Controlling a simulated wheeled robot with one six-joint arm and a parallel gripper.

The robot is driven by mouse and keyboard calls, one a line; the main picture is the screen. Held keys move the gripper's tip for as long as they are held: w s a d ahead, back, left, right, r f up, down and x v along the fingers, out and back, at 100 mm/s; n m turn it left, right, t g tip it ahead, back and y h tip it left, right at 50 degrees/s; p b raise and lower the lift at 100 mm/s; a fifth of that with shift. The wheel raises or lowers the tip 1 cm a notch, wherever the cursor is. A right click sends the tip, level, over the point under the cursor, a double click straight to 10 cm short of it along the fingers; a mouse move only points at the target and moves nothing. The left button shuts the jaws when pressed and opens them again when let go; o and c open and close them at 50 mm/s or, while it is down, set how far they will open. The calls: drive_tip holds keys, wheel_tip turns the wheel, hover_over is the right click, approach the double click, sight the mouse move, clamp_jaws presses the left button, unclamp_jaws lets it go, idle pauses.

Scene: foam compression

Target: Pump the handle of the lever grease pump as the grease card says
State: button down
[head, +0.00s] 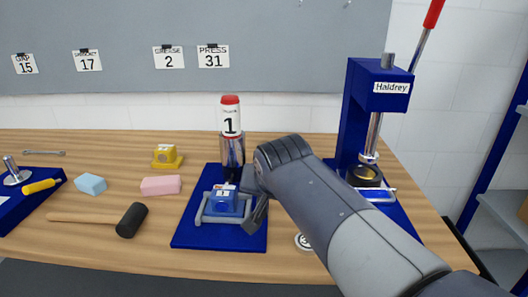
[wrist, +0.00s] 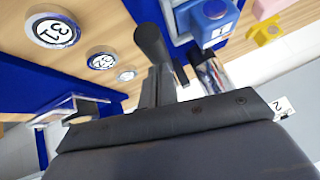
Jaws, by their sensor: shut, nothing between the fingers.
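The lever grease pump stands on a blue base plate (head: 200,238) in the middle of the bench. It has an upright cylinder with a red cap (head: 230,100) and a label reading 1. A blue block (head: 222,203) with a small label sits in front, with the grey bar handle (head: 215,218) around it. The grease card (head: 168,57) on the wall reads 2. My gripper (head: 257,214) is shut and empty, at the right side of the handle; I cannot tell whether it touches. In the wrist view, my gripper (wrist: 160,85) is close to the blue block (wrist: 212,18).
A blue press (head: 380,85) marked Haldrey stands right, partly behind my arm. Round numbered tags (wrist: 54,31) lie on the bench. A mallet (head: 130,220), pink block (head: 161,185), light-blue block (head: 90,183) and yellow block (head: 165,155) lie left of the pump.

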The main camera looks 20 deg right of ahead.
drive_tip(key=shift+s+f, duration=0.2)
drive_tip(key=shift+f, duration=0.55)
drive_tip(key=w+d+r+p+v, duration=0.1)
drive_tip(key=p+v, duration=0.3)
drive_tip(key=v, duration=0.9)
drive_tip(key=shift+w+r, duration=0.45)
drive_tip(key=shift+r, duration=0.45)
drive_tip(key=shift+a, duration=0.1)
drive_tip(key=x, duration=0.7)
drive_tip(key=shift+w, duration=0.2)
